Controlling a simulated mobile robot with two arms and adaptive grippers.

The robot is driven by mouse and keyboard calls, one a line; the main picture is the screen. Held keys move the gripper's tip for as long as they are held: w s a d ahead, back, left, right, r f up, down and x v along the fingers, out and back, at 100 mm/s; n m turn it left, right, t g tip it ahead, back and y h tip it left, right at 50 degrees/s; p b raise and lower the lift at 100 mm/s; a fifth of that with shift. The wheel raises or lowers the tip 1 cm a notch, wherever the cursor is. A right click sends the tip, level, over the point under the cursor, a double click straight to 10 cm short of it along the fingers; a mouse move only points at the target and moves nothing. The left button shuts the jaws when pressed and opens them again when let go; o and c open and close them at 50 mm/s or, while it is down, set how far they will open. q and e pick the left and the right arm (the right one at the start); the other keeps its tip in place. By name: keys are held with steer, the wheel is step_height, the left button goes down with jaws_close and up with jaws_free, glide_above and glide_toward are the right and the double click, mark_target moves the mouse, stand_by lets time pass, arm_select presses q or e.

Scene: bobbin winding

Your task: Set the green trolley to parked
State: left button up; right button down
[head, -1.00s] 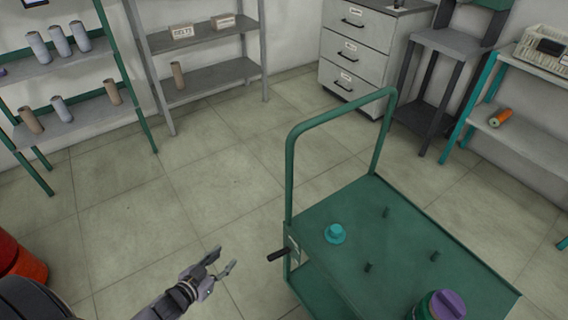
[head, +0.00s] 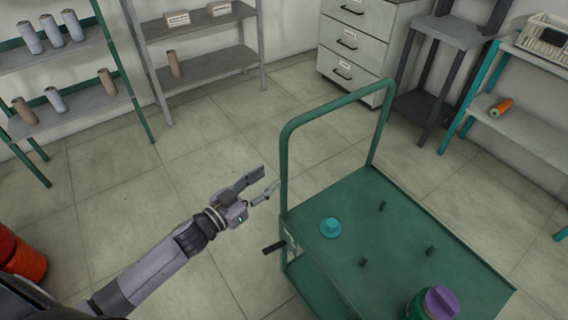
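The green trolley (head: 400,215) stands at the right of the head view, with a tall tube handle on its left side. A black lever (head: 273,248) sticks out to the left from a pale plate (head: 291,243) on the trolley's near left corner post. My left gripper (head: 269,182) is open and empty. It is in the air left of the trolley's handle, above the lever in the picture and apart from it. My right gripper is not in view.
Shelves (head: 70,108) with bobbins, a drawer cabinet (head: 352,45) and a teal-legged rack (head: 520,135) line the walls. A red drum (head: 22,258) is at left.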

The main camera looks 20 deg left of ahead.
mark_target(281, 168)
arm_select(q)
steer(key=x, duration=0.7)
steer(key=shift+w+d, duration=0.1)
steer(key=shift+w, duration=0.1)
steer(key=shift+c, duration=0.4)
jaws_close()
